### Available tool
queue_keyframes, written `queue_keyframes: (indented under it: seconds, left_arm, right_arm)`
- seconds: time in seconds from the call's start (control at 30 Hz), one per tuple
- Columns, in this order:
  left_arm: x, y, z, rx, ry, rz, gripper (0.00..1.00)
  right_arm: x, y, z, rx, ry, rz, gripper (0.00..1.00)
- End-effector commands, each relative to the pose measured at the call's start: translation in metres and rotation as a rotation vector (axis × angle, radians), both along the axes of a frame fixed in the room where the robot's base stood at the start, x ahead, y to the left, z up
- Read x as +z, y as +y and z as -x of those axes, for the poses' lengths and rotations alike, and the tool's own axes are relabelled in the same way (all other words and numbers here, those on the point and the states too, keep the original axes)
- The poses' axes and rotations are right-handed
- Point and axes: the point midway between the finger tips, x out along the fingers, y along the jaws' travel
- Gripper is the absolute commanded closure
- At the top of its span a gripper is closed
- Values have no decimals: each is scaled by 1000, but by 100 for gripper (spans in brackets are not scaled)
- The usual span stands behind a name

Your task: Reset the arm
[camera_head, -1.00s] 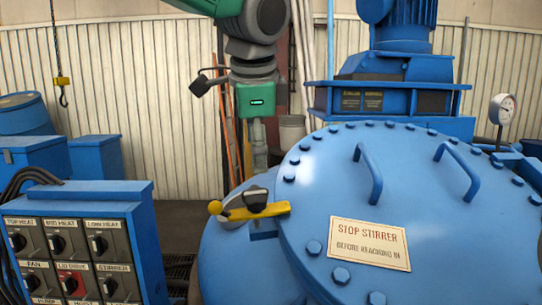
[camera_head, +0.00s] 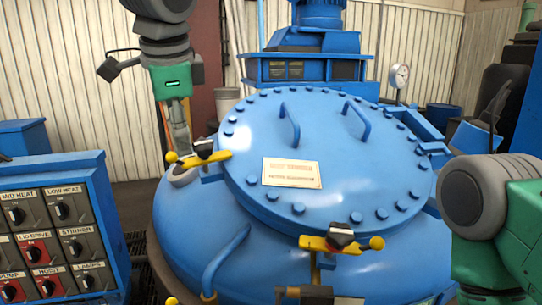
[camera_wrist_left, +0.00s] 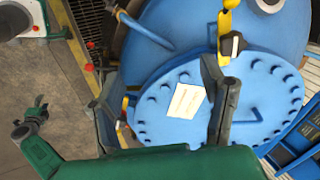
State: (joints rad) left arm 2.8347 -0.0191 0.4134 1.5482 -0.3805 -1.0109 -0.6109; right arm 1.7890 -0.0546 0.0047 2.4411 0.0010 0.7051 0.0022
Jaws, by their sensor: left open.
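My left gripper (camera_head: 181,148) hangs down at the left of the head view, below its green wrist housing. It is empty and stands in front of the wall, above a yellow-handled clamp (camera_head: 200,156) on the furnace's left side. In the left wrist view its two dark fingers (camera_wrist_left: 158,88) are spread apart, with the round blue furnace lid (camera_wrist_left: 250,97) beyond them. My right arm (camera_head: 500,235) shows as grey and green links at the right edge of the head view. I cannot make out its gripper.
The bolted blue lid (camera_head: 330,170) carries two handles and a sign (camera_head: 292,172). A second yellow clamp (camera_head: 338,243) is at its front. A switch panel (camera_head: 45,235) stands at left, a stirrer motor housing (camera_head: 305,67) behind, and a gauge (camera_head: 399,76) behind right.

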Motion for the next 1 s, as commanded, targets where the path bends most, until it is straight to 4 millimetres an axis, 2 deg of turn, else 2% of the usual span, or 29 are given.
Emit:
queue_keyframes:
  seconds: [0.2,0.37,0.47,0.57,0.63,0.7,0.77,0.8,0.87,0.9,1.0]
  left_arm:
    - [-52,2,-12,36,40,52,35]
    - [-101,4,-12,75,72,104,35]
    - [-139,6,-9,113,98,144,35]
    - [-190,10,-3,168,133,193,35]
    - [-235,15,6,225,167,234,35]
    - [-286,21,23,300,205,277,35]
    - [-329,28,42,374,234,313,35]
    - [-356,33,57,425,251,333,35]
    - [-393,41,83,508,274,359,35]
    - [-416,48,103,565,289,371,35]
    - [-466,66,156,714,313,390,35]
  right_arm:
    - [0,0,0,0,-1,0,60]
    - [0,0,-1,0,-1,0,60]
    - [0,0,-1,0,-1,0,60]
    - [0,0,0,0,-1,0,60]
    - [0,0,0,0,0,0,60]
    - [0,0,0,0,0,0,60]
    - [0,0,0,0,0,0,60]
    - [0,0,0,0,0,0,60]
    - [0,0,0,0,-1,0,60]
    - [0,0,0,0,-1,0,60]
    - [0,0,0,0,-1,0,60]
